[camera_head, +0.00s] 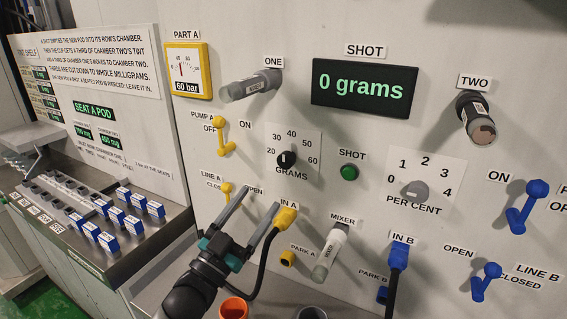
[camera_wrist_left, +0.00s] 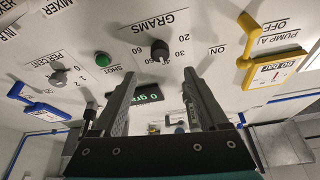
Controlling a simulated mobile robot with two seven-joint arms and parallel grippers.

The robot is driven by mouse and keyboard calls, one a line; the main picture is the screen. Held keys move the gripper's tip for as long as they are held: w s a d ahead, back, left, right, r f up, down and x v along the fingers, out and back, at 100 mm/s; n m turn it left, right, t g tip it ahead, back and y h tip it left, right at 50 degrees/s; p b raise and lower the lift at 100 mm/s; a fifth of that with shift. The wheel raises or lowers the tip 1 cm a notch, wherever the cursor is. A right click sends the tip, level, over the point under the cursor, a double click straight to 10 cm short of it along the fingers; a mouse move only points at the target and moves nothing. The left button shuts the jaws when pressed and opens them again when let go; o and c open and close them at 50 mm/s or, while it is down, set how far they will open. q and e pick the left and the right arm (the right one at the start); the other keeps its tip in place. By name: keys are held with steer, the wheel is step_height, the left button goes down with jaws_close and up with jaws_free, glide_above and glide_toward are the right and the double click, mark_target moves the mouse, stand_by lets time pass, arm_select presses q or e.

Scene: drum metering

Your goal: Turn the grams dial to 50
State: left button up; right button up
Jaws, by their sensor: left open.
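The grams dial (camera_head: 287,159) is a small black knob on a white plate marked 20 to 60 on the wall panel. A pale mark shows on the knob, but its exact reading is too small to tell. In the left wrist view the dial (camera_wrist_left: 160,50) sits beyond the fingertips, roughly between them. My left gripper (camera_head: 262,199) is open and empty, below and left of the dial and apart from it. Its two fingers also show in the left wrist view (camera_wrist_left: 160,77). The shot display (camera_head: 362,88) reads 0 grams. My right gripper is not in view.
A green shot button (camera_head: 349,172) and the per cent dial (camera_head: 414,191) are right of the grams dial. Yellow pump A lever (camera_head: 221,135) is to its left. The yellow plug in IN A (camera_head: 286,218), with a black hose, and the mixer cylinder (camera_head: 329,252) stick out below.

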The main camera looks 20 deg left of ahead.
mark_target(283, 165)
arm_select(q)
steer(key=p+x, duration=0.1)
steer(key=x, duration=1)
steer(key=shift+w+r, duration=0.15)
steer(key=shift+w, duration=0.2)
jaws_close()
